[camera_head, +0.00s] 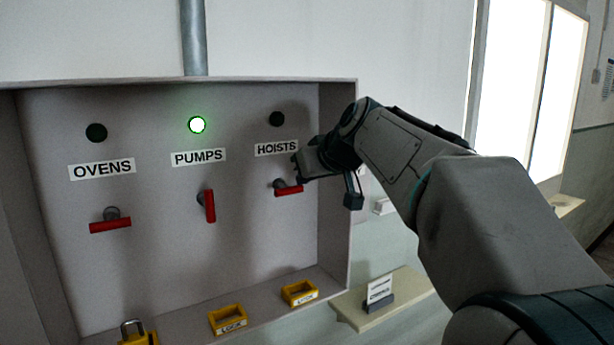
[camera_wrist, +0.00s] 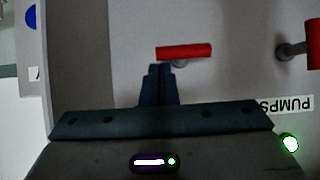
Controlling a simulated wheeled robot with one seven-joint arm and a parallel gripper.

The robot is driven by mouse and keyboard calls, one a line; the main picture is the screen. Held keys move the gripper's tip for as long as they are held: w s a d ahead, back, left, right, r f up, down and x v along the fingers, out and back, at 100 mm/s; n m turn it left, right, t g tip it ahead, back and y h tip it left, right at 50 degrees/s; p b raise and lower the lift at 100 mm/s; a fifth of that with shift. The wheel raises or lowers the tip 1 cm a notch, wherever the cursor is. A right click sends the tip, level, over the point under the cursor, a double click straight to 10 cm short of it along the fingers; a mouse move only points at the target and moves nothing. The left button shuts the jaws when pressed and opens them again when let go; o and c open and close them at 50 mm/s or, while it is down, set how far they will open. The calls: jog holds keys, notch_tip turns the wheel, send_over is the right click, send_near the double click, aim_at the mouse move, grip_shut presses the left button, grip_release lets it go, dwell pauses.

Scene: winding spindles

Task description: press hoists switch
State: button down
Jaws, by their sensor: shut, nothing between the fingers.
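The hoists switch (camera_head: 289,190) is a red handle lying horizontal under the HOISTS label (camera_head: 277,148). The round lamp (camera_head: 277,119) above that label is dark. My gripper (camera_head: 297,170) is in front of the panel, close to the hoists switch at its upper right. In the wrist view, which is upside down, the shut fingers (camera_wrist: 158,70) point at the red handle (camera_wrist: 184,51), with their tips beside its left end. I cannot tell whether they touch it. Nothing is held.
The pumps switch (camera_head: 206,206) is vertical under a lit green lamp (camera_head: 197,125). The ovens switch (camera_head: 110,225) is horizontal under a dark lamp (camera_head: 96,132). Yellow trays (camera_head: 228,319) and a padlock (camera_head: 136,335) sit along the bottom ledge. The cabinet's right wall (camera_head: 337,190) is near my gripper.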

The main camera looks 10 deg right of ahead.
jog(key=shift+w+d+f+b, duration=0.15)
jog(key=shift+d+f+b, duration=0.4)
jog(key=shift+b, duration=0.95)
jog(key=shift+w+d+f+b, duration=0.15)
jog(key=shift+f+b, duration=0.45)
jog(key=shift+b, duration=0.4)
jog(key=shift+f+b, duration=0.1)
jog(key=shift+b, duration=0.2)
jog(key=v, duration=1.4)
jog(key=shift+b, duration=0.35)
jog(key=shift+f, duration=0.1)
